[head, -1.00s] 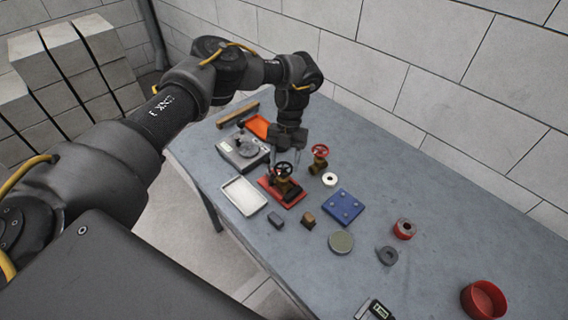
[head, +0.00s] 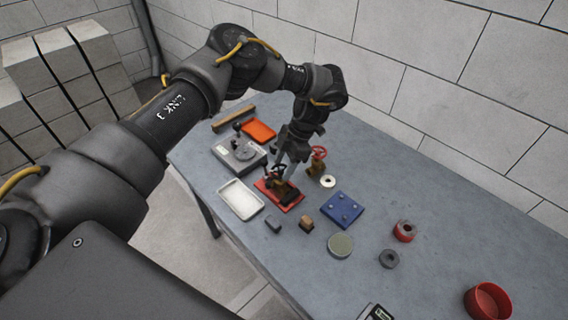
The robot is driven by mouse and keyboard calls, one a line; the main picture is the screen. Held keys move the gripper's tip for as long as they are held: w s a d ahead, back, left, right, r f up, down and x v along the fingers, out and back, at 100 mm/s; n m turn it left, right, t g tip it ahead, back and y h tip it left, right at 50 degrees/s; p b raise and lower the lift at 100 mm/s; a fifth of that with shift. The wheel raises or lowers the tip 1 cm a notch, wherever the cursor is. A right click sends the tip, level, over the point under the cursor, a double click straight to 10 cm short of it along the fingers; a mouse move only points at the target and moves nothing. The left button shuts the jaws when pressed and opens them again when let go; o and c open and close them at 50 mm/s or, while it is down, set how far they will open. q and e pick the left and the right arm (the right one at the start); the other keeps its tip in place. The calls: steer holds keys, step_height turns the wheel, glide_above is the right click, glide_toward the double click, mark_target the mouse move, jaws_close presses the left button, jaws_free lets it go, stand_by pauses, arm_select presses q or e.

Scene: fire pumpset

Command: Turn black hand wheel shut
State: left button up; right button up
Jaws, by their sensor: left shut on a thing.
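The black hand wheel (head: 274,172) tops a brass-coloured valve on a red base plate (head: 291,204) at the middle of the table. My left gripper (head: 280,169) reaches down from above, tilted, with its fingers closed at the wheel and hiding part of it. A second valve with a red hand wheel (head: 319,153) stands just right of my left gripper. My right gripper is out of view.
A grey device (head: 236,155), an orange tray (head: 259,131) and a white tray (head: 240,199) lie to the left. A blue plate (head: 342,209), rings and small blocks lie right and in front. The table's right part is mostly clear, with a red bowl (head: 487,300).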

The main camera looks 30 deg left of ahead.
arm_select(q)
steer(key=m, duration=0.2)
steer(key=m+t+y, duration=0.1)
steer(key=m, duration=0.1)
steer(key=shift+s+d+f+m, duration=0.1)
steer(key=shift+s+d+m, duration=0.1)
steer(key=shift+m, duration=0.1)
steer(key=shift+s+m+t+y+b, duration=0.25)
steer(key=shift+m+t, duration=0.35)
steer(key=shift+m, duration=0.65)
steer(key=shift+w+m+t+y+b, duration=0.1)
steer(key=shift+m+t+b, duration=0.35)
steer(key=shift+m, duration=0.8)
steer(key=o, duration=1)
steer(key=shift+t, duration=0.25)
steer(key=shift+b+v, duration=0.75)
steer(key=shift+v, duration=4.7)
